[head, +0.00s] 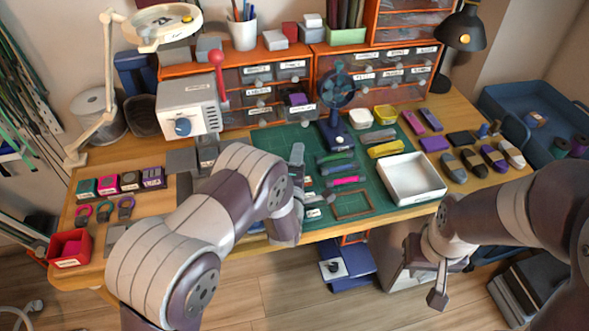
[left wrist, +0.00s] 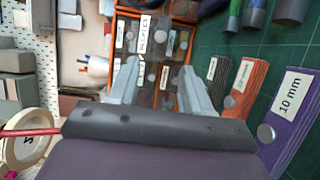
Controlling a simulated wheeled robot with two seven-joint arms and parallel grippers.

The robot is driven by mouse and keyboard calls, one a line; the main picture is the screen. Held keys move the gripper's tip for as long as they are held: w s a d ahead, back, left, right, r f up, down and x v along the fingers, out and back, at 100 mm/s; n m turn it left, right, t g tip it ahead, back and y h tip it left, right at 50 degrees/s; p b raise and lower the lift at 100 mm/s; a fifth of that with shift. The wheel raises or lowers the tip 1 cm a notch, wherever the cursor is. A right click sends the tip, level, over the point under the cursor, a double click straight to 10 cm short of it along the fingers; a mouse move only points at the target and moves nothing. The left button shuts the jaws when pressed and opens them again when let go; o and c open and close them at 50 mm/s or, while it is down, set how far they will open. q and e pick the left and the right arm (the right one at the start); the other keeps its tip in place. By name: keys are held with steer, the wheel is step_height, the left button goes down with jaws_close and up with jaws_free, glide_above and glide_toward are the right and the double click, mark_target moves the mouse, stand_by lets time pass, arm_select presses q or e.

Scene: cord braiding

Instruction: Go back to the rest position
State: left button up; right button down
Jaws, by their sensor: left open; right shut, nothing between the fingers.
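My left gripper (head: 297,158) hangs over the green cutting mat (head: 268,140), left of the colored strips. In the left wrist view its two pale fingers (left wrist: 160,82) stand apart with nothing between them. Part of my left arm hides the desk's front middle. My right gripper (head: 438,287) is shut and empty, low in front of the desk's front edge and below the white tray (head: 412,190). No cord shows in either gripper.
The wooden desk (head: 455,112) holds a blue fan (head: 337,92), a grey machine with a red-knobbed lever (head: 187,106), and drawer units behind. A magnifier lamp (head: 110,80) stands left. A red bin (head: 68,248) sits at the front left. Floor in front is partly clear.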

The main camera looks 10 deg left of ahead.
arm_select(q)
steer(key=shift+s, duration=0.25)
arm_select(e)
steer(key=shift+s, duration=0.35)
arm_select(q)
steer(key=shift+w+f, duration=0.1)
steer(key=shift+w, duration=0.05)
arm_select(e)
steer(key=shift+w+f, duration=0.1)
steer(key=shift+w, duration=0.05)
arm_select(q)
steer(key=s+a+r+m+g+p, duration=0.3)
steer(key=r+m+g+p, duration=0.3)
steer(key=r+m, duration=0.1)
steer(key=s+a+r+m+g+p, duration=0.1)
steer(key=s+a+r+m+g, duration=0.1)
steer(key=s, duration=0.6)
steer(key=s+a+r+m+g+p, duration=0.2)
steer(key=s+m+g, duration=0.3)
steer(key=s, duration=0.4)
steer(key=s+a+r+m+g+p, duration=0.1)
steer(key=s+a+r+m+g, duration=0.2)
steer(key=s, duration=0.5)
steer(key=shift+s+a+r+m+g, duration=0.25)
steer(key=shift+r+m+g, duration=0.1)
steer(key=shift+m, duration=0.25)
arm_select(e)
step_height(320, 180, up, 10)
